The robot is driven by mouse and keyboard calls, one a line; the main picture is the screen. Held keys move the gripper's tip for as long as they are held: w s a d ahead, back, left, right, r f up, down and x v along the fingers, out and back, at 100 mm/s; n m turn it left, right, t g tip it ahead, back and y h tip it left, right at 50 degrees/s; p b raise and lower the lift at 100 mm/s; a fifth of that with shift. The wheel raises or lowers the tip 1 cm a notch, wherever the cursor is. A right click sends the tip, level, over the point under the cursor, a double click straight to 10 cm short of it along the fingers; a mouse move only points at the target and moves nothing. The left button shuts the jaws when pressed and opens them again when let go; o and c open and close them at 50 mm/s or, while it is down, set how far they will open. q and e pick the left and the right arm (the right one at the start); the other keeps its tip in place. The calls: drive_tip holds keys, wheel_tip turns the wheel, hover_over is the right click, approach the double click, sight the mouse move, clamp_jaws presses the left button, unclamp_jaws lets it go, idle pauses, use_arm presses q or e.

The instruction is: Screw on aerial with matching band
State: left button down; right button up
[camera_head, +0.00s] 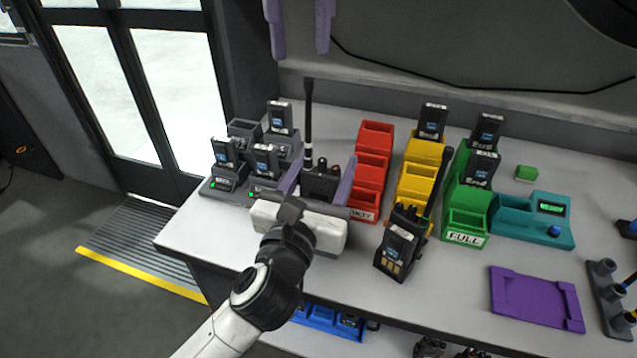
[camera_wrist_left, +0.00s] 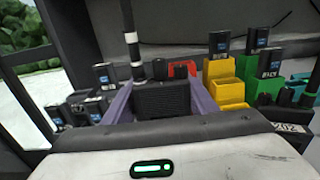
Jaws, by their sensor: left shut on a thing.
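My left gripper (camera_head: 318,180) has purple fingers shut on a black radio (camera_head: 320,186), held upright above the left part of the bench. The radio also shows between the fingers in the left wrist view (camera_wrist_left: 163,98). A tall black aerial (camera_head: 308,130) with a white band rises from the radio's top left. I cannot tell whether it is threaded on. Another radio (camera_head: 398,250) with an aerial stands on the bench to the right. A grey aerial rack (camera_head: 608,290) at the right edge holds aerials, partly cut off. My right gripper (camera_head: 299,28) hangs open and empty at the top.
Red (camera_head: 372,165), yellow (camera_head: 415,180) and green (camera_head: 465,215) bins stand on the bench, some with batteries. A grey charger (camera_head: 228,180) with batteries is at left. A teal device (camera_head: 545,222) and purple tray (camera_head: 537,320) lie right.

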drive_tip(key=n, duration=0.2)
drive_tip(key=f+n, duration=0.1)
drive_tip(key=n, duration=0.2)
drive_tip(key=shift+d, duration=0.1)
drive_tip(key=n, duration=0.4)
drive_tip(key=shift+s+d+f+n, duration=0.1)
drive_tip(key=shift+f+n, duration=0.15)
drive_tip(key=shift+n, duration=0.15)
drive_tip(key=n, duration=0.6)
drive_tip(key=shift+d+f+n, duration=0.15)
drive_tip(key=shift+f+n, duration=0.2)
drive_tip(key=shift+n, duration=0.05)
drive_tip(key=n, duration=0.5)
drive_tip(key=shift+s+d+f, duration=0.1)
drive_tip(key=shift+f, duration=0.1)
